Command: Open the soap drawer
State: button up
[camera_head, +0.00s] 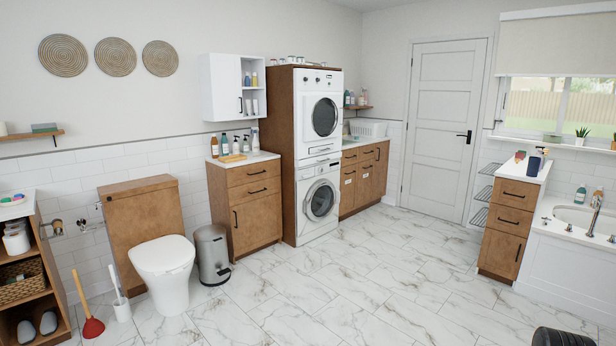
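A white washing machine (320,202) stands under a white dryer (318,115) in a wooden surround, right of the picture's middle left. Its round door is closed. A panel strip (320,168) runs across its top; a soap drawer there is too small to make out clearly, and nothing sticks out from the front. To its left, a wooden cabinet (255,212) has a closed top drawer with a black handle (257,173) and soap bottles on top.
Marble-look floor (330,285) is clear before the machine. A grey bin (212,255) and a toilet (165,268) stand left of the cabinet. A drawer unit (508,228) and bathtub (565,270) are at the right. A dark ridged object (562,338) shows at the bottom edge.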

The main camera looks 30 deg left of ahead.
aim_at(307, 172)
jog(key=i+j+u, duration=0.25)
jog(key=i, duration=0.2)
jog(key=i+j+u, duration=0.1)
jog(key=i+u, duration=0.2)
jog(key=i, duration=0.15)
jog(key=i+j, duration=0.15)
jog(key=i, duration=0.5)
jog(key=i+j, duration=0.1)
jog(key=i, duration=0.5)
jog(key=i+j, duration=0.15)
jog(key=i, duration=0.5)
jog(key=i+j, duration=0.15)
jog(key=i, duration=0.45)
jog(key=i+j+z, duration=0.25)
jog(key=i, duration=0.2)
jog(key=i+j+z, duration=0.2)
jog(key=i, duration=0.25)
